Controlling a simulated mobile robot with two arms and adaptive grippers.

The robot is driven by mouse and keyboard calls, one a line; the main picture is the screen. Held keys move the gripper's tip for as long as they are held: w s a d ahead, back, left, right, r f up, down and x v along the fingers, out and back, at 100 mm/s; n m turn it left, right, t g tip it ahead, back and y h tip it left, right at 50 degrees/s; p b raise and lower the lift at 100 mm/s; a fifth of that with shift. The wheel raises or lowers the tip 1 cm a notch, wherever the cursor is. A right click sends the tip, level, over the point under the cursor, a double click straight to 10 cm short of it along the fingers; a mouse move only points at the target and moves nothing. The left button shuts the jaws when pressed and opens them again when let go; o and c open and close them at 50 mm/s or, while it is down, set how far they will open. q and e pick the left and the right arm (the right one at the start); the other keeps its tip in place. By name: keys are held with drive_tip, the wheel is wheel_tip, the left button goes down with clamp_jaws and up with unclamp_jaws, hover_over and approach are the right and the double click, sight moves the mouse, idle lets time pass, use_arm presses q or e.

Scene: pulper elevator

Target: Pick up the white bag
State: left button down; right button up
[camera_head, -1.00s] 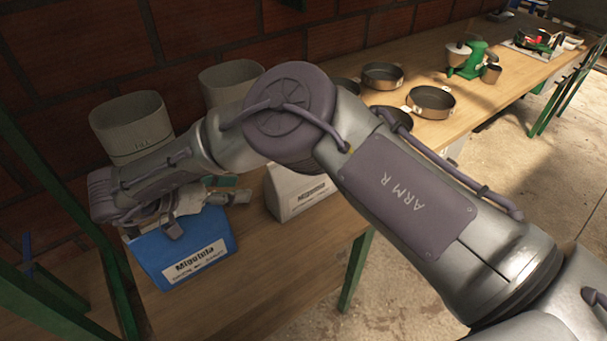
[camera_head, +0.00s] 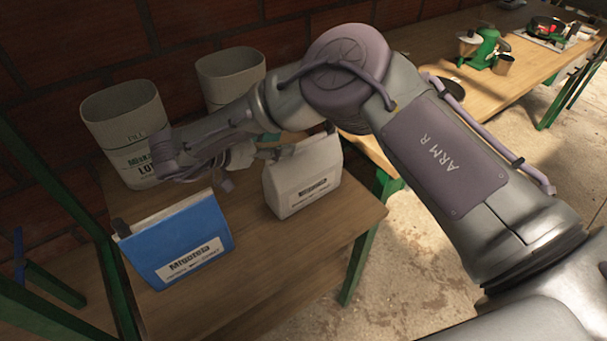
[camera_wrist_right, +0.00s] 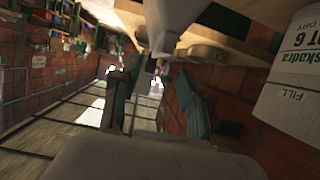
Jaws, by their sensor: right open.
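The white bag (camera_head: 302,183) stands upright on the wooden table, with a printed label on its front and a dark clip at its top right. My right gripper (camera_head: 272,153) reaches in from the left at the height of the bag's top edge. Its fingers are open and empty. They are small here, and I cannot tell whether they touch the bag. In the right wrist view the bag cannot be made out with certainty. My left gripper is not in view.
A blue bag (camera_head: 182,246) stands left of the white bag. Two grey bins (camera_head: 125,103) (camera_head: 230,72) stand behind, near the brick wall; one also shows in the wrist view (camera_wrist_right: 293,85). The table front (camera_head: 255,262) is clear. A green grinder (camera_head: 484,48) is far right.

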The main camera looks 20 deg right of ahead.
sight(301, 143)
drive_tip(key=x, duration=0.5)
drive_tip(key=shift+s+d+f, duration=0.15)
drive_tip(key=shift+s+d, duration=0.1)
drive_tip(key=shift+a, duration=0.1)
drive_tip(key=shift+c, duration=0.3)
clamp_jaws()
